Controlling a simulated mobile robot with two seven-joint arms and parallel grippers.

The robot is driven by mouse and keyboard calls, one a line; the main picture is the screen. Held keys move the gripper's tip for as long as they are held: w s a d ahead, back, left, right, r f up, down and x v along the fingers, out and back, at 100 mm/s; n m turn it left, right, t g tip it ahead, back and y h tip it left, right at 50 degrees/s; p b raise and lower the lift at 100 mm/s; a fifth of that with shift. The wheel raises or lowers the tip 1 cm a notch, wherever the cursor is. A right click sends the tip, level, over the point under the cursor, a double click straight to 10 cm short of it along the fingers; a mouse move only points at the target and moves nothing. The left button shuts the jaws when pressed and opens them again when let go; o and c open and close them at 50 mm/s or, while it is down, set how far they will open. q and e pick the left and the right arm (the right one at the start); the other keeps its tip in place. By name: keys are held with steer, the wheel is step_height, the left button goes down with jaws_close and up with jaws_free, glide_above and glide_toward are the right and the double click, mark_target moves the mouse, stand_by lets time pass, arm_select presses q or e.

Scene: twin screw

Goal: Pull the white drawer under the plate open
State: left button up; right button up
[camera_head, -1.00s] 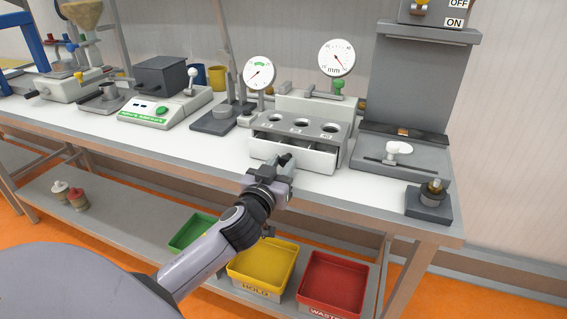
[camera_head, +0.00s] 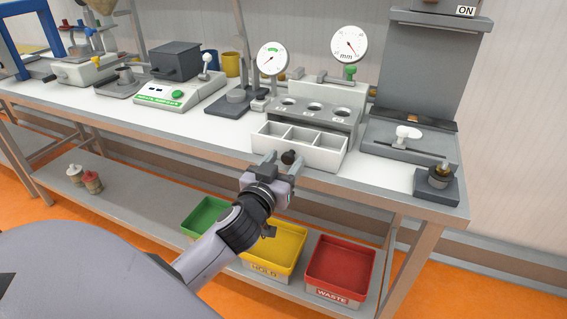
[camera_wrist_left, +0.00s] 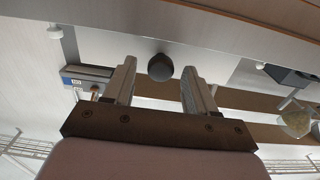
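The white drawer (camera_head: 297,157) stands pulled out from under the grey plate with holes (camera_head: 315,112). Its three open compartments show and look empty. A dark round knob (camera_head: 289,157) is on its front; it also shows in the left wrist view (camera_wrist_left: 160,67). My left gripper (camera_head: 282,163) is in front of the drawer. In the left wrist view its two fingers (camera_wrist_left: 160,76) are apart, one on each side of the knob, with clear gaps to it. My right gripper is not in view.
Two dial gauges (camera_head: 272,58) (camera_head: 349,44) stand behind the plate. A grey fixture with a white handle (camera_head: 408,132) is to the right. Green (camera_head: 207,214), yellow (camera_head: 274,246) and red (camera_head: 340,266) bins sit on the lower shelf.

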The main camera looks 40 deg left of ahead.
arm_select(q)
steer(key=shift+s, duration=0.1)
steer(key=b+v, duration=0.1)
steer(key=v, duration=0.6)
stand_by(0.6)
steer(key=s+d+f+m+g+h+p, duration=0.1)
steer(key=s+d+f+g+h, duration=0.1)
steer(key=f, duration=0.5)
steer(key=s+d+f+m+g+h+p, duration=0.1)
steer(key=s+d+f+m+g+h, duration=0.1)
steer(key=s+d+f, duration=0.3)
steer(key=s+d+f+m+g+h+p, duration=0.2)
steer(key=s+f, duration=0.4)
steer(key=f, duration=0.4)
steer(key=shift+s+d+f+g, duration=0.25)
steer(key=shift+d+g, duration=0.35)
steer(key=shift+d, duration=0.6)
